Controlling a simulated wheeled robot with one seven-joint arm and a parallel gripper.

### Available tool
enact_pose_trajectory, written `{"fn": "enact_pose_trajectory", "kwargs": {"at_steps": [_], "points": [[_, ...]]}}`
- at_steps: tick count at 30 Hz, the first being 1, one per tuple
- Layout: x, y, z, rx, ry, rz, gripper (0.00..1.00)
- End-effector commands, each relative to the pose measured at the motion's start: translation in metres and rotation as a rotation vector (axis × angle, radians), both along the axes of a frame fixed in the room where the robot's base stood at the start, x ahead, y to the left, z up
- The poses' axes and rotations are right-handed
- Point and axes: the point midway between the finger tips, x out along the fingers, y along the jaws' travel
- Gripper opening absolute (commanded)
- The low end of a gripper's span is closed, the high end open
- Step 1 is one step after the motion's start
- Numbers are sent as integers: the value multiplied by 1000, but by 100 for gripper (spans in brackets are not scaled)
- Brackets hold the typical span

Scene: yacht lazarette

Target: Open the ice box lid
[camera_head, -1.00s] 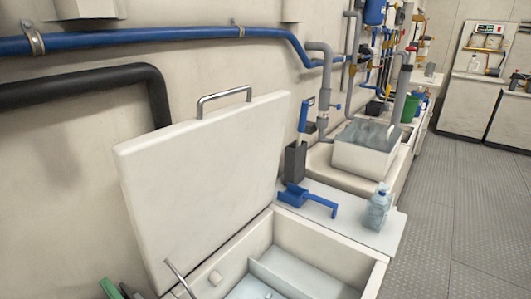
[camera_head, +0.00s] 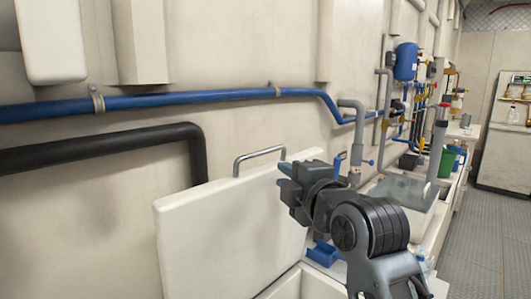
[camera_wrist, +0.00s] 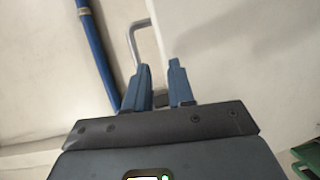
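The ice box lid (camera_head: 225,235) is a white panel standing raised and tilted back toward the wall. It also shows in the wrist view (camera_wrist: 235,60). Its metal bar handle (camera_head: 258,153) is on the top edge, and shows in the wrist view (camera_wrist: 135,42) just beyond the fingers. My gripper (camera_head: 283,178) is in front of the lid near its upper right, below and right of the handle. In the wrist view the two fingers (camera_wrist: 160,80) are apart with nothing seen between them. The ice box (camera_head: 290,284) is mostly cut off below and partly behind my arm.
A blue pipe (camera_head: 190,99) and a black pipe (camera_head: 100,147) run along the wall behind the lid. A blue scoop (camera_head: 322,253) lies on the counter beside the box. A clear-topped bin (camera_head: 400,195) and a green bucket (camera_head: 446,163) stand farther back. The floor (camera_head: 480,240) at right is clear.

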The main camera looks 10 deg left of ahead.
Motion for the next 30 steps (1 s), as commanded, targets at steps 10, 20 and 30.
{"fn": "enact_pose_trajectory", "kwargs": {"at_steps": [10,20,30], "points": [[19,19,36,-76,-48,32,23],[60,43,33,-74,-46,32,23],[78,52,31,-73,-48,31,23]]}}
